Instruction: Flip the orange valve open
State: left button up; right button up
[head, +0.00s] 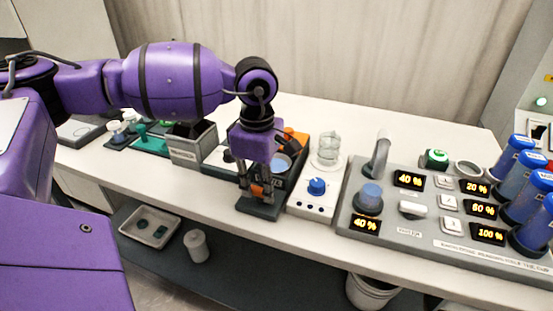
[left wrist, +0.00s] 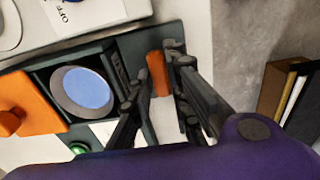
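The orange valve handle (head: 257,192) is a small orange bar at the front of a dark grey tank unit (head: 262,211). In the left wrist view the orange bar (left wrist: 157,75) shows at the unit's edge, between the fingertips. My left gripper (head: 256,187) reaches down from above, one finger on each side of the bar. In the left wrist view the gripper (left wrist: 160,78) has its fingers very near the bar. Whether both press on it is hard to tell. My right gripper is not in view.
The unit has a round blue-filled basin (left wrist: 84,90) and an orange part with a knob (left wrist: 25,106). To the right stand a white box with a blue knob (head: 316,187) and a grey panel with displays (head: 408,207). A grey bin (head: 190,146) stands left.

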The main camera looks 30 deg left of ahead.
pick_arm(q)
grip_shut()
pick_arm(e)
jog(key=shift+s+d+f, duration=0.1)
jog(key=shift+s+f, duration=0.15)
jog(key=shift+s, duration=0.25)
pick_arm(q)
jog(key=shift+n, duration=0.3)
jog(key=n, duration=1.2)
jog(key=shift+n, duration=2.6)
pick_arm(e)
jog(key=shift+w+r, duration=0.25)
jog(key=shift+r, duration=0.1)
